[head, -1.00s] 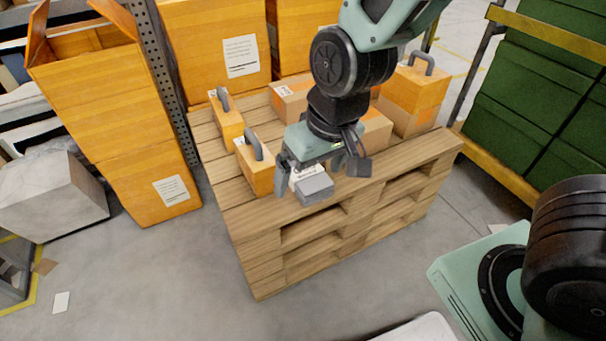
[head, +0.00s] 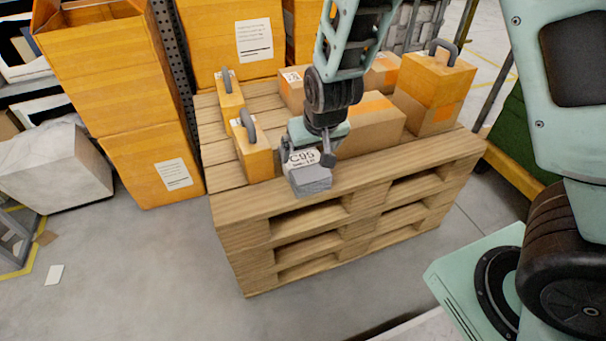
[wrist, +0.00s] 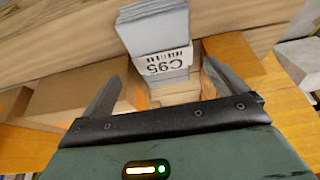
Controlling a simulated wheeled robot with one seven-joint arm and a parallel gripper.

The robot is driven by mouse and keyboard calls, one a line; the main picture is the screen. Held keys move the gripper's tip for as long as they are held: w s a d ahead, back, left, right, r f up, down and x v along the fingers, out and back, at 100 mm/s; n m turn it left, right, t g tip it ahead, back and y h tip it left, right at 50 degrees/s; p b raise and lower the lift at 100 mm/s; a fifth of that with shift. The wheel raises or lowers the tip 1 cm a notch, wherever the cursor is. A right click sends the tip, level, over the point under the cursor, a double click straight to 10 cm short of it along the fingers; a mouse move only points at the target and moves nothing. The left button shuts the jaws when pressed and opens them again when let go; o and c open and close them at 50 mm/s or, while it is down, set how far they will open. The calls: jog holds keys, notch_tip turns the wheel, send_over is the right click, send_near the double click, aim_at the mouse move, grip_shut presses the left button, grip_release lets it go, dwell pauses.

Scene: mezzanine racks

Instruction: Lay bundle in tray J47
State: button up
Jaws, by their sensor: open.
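A grey bundle (head: 311,181) with a white paper band printed C95 lies at the front edge of the wooden pallet stack. It also shows in the wrist view (wrist: 155,30), beyond and between the fingertips. My gripper (head: 312,157) is at the bundle's banded end, with its jaws open. In the wrist view my gripper (wrist: 164,72) has a finger on each side of the band, with visible space beside it. I cannot tell whether either finger touches it. I see no tray marked J47.
The pallet stack (head: 290,206) carries two orange handled boxes (head: 255,160) on the left, cardboard boxes (head: 372,125) behind my gripper and a taller handled box (head: 433,85) at right. Orange cartons (head: 150,150) stand at left. Grey floor is clear in front.

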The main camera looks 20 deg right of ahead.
aim_at(306, 164)
jog(key=x, duration=0.2)
jog(key=shift+w+f+b, duration=0.1)
jog(key=shift+f+b, duration=0.15)
jog(key=shift+b, duration=0.15)
jog(key=b+x, duration=0.2)
jog(key=x, duration=0.1)
jog(key=b+x, duration=0.1)
jog(key=x, duration=0.1)
jog(key=shift+s+a+f+b, duration=0.2)
jog(key=shift+b, duration=0.15)
jog(key=shift+r, duration=0.1)
jog(key=c, duration=0.9)
jog(key=shift+o, duration=0.2)
